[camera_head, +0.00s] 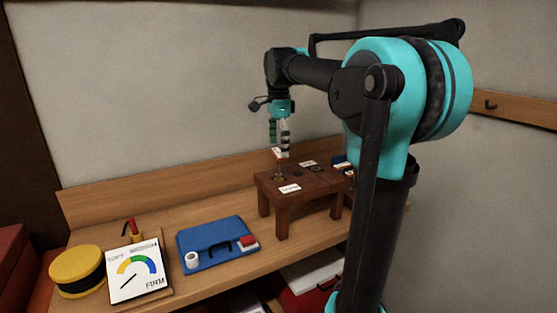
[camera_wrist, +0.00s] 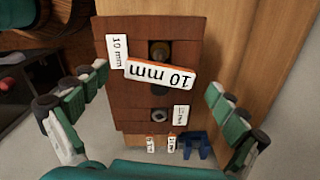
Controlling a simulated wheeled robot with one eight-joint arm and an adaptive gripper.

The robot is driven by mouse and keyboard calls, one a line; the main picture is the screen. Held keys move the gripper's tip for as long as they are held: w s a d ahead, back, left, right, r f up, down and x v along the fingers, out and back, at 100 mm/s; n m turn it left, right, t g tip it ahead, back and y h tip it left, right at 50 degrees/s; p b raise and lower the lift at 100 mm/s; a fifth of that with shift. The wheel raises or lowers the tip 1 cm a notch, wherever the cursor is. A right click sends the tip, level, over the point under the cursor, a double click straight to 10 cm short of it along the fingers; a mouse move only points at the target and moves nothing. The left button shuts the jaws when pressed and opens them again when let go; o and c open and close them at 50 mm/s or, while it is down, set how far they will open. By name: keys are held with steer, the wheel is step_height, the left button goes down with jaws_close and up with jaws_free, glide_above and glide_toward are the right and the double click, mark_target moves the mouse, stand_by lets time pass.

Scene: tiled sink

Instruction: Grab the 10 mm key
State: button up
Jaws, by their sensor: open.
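The 10 mm key shows as a white tag with an orange edge marked "10 mm" (camera_wrist: 160,75) in the wrist view. In the head view its small tag (camera_head: 279,153) stands above the left part of a dark brown wooden stand (camera_head: 300,192), over a yellowish fitting (camera_head: 279,177). The tag hides most of the key below it. My gripper (camera_head: 280,148) points down just over the tag. In the wrist view its green and grey fingers (camera_wrist: 156,80) are spread wide, one on each side of the tag, with clear gaps.
The stand's top has a flat "10 mm" label (camera_wrist: 117,51), a dark hole and a round metal socket (camera_wrist: 159,115). Blue clip-like parts (camera_wrist: 195,145) lie beside it. A blue tray (camera_head: 215,240), a gauge card (camera_head: 136,270) and a yellow-black round object (camera_head: 77,271) occupy the bench.

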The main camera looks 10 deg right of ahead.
steer(key=shift+f, duration=1.15)
steer(key=c, duration=1.4)
